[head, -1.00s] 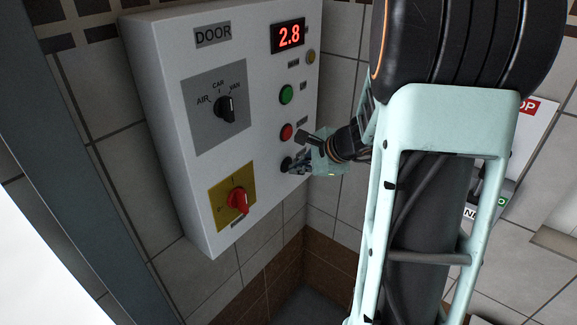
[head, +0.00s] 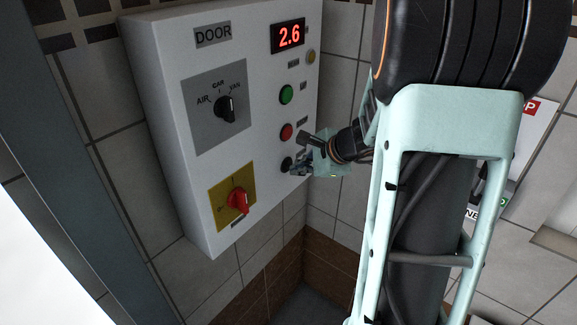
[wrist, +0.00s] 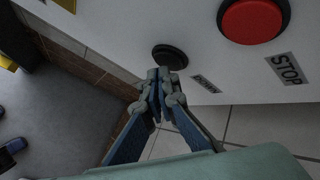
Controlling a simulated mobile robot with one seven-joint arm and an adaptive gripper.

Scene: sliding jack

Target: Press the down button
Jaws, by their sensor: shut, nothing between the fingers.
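The down button is a black round button (wrist: 169,56) low on the white control box, beside a label reading DOWN (wrist: 206,84) in the wrist view. In the head view the button (head: 286,164) is partly behind my fingertips. My gripper (head: 297,168) is shut and empty, its tips at the button. In the wrist view the closed fingertips (wrist: 160,78) overlap the button's lower edge. Whether they touch it or press it in cannot be told for sure. The red display (head: 289,36) reads 2.6.
The red stop button (head: 287,132) and green button (head: 286,95) sit above the black one. A black selector knob (head: 225,107) and a red rotary switch (head: 238,201) are on the left of the box. Tiled walls close in behind; my arm fills the right.

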